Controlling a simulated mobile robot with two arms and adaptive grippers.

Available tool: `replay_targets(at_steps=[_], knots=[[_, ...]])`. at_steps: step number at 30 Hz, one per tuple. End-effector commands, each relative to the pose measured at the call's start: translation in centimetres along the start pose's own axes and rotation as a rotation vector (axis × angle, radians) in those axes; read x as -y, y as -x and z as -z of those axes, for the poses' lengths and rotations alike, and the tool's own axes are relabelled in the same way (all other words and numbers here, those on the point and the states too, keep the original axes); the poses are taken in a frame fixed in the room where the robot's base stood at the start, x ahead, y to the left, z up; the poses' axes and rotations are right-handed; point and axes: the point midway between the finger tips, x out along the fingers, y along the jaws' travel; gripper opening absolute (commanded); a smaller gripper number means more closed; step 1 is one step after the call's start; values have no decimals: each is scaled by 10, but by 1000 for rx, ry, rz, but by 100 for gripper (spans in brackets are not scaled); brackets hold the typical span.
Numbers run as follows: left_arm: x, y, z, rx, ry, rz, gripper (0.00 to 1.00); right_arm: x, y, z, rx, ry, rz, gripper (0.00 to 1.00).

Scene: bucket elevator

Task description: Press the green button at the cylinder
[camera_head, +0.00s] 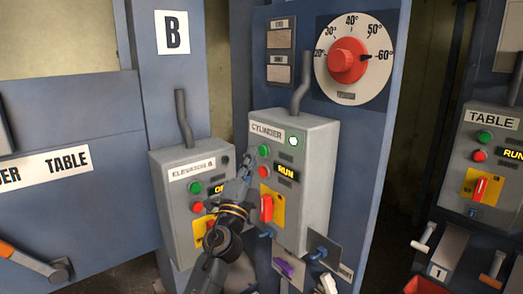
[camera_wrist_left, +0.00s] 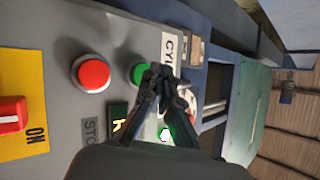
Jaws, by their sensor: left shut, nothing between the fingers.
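The grey cylinder control box (camera_head: 318,136) stands in the middle of the head view. Its green button (camera_head: 264,151) is at the upper left of its face, above a red button (camera_head: 263,172). A lit lamp (camera_head: 293,141) and a display reading RUN (camera_head: 286,170) are to the right. My left gripper (camera_head: 247,160) is shut and empty, with its tips just left of the green button. In the left wrist view the fingertips (camera_wrist_left: 165,72) partly cover the green button (camera_wrist_left: 139,73); whether they touch it I cannot tell. My right gripper is not in view.
The elevator box (camera_head: 187,163) stands close on the left, partly behind my left arm. A red dial (camera_head: 347,61) is above the cylinder box. Below it are a red switch on a yellow plate (camera_head: 278,212) and small levers. The table box (camera_head: 490,140) is at far right.

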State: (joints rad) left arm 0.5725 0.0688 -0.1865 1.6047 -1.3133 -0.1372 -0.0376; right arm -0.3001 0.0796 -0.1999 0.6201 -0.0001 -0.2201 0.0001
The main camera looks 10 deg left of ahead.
Motion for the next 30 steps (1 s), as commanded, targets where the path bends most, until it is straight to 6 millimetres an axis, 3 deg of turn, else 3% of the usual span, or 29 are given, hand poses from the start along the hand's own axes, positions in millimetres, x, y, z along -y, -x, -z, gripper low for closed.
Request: replay_targets(at_steps=[8,21,30], knots=[[2,2,-2,1,0,-1,0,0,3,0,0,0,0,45],[23,31,-23,1,0,-1,0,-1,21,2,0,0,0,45],[25,35,-26,0,1,0,0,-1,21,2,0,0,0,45]])
